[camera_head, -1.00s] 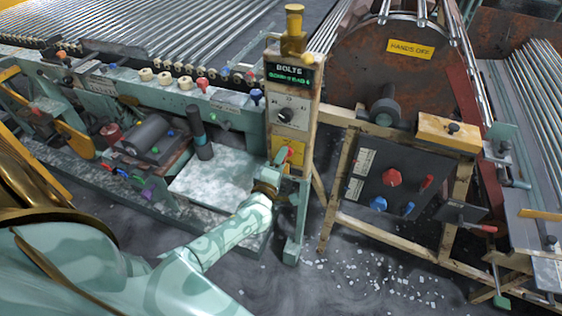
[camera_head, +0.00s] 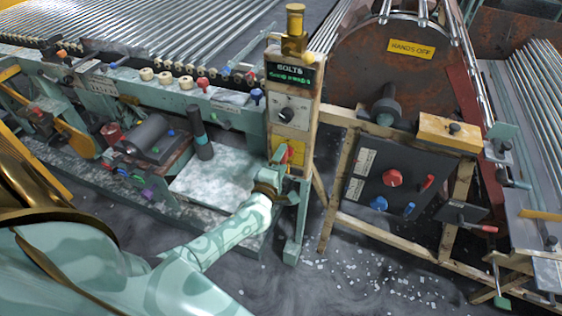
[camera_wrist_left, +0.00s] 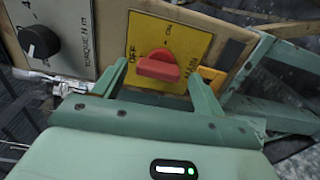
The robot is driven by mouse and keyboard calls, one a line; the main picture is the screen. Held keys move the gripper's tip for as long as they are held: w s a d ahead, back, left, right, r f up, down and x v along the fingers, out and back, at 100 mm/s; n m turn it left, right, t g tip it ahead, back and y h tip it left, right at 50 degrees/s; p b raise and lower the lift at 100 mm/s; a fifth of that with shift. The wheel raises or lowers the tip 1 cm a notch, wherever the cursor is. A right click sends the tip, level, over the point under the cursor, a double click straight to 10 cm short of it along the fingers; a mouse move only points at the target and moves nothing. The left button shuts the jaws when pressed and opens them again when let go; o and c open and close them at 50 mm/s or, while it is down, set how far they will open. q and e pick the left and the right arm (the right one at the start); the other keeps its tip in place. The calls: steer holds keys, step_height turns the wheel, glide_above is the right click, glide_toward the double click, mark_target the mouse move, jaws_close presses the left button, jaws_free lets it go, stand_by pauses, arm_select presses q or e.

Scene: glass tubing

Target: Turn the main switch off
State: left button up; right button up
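The main switch is a red handle (camera_wrist_left: 158,68) on a yellow plate (camera_wrist_left: 190,42) in the left wrist view. The plate bears the words OFF, ON and MAIN. The handle lies crosswise in that view, its left end near OFF; I cannot tell exactly which mark it points to. My left gripper (camera_wrist_left: 160,90) is open, with one finger on each side of the handle and visible gaps to it. In the head view my left gripper (camera_head: 280,160) is at the yellow plate (camera_head: 296,150), hiding part of the red handle (camera_head: 285,156). My right gripper is not in view.
A dial marked TORQUE (camera_wrist_left: 40,42) sits beside the yellow plate. The post carries a BOLTS display (camera_head: 290,72). At right stands a dark panel (camera_head: 385,185) with red and blue knobs, before a large rusty drum (camera_head: 350,62). A machine bench (camera_head: 225,120) runs along the left.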

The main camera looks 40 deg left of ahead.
arm_select(q)
steer(key=p+v, duration=0.2)
steer(key=v, duration=1.4)
steer(key=shift+p, duration=0.4)
steer(key=shift+s+d, duration=0.1)
steer(key=shift+s, duration=0.05)
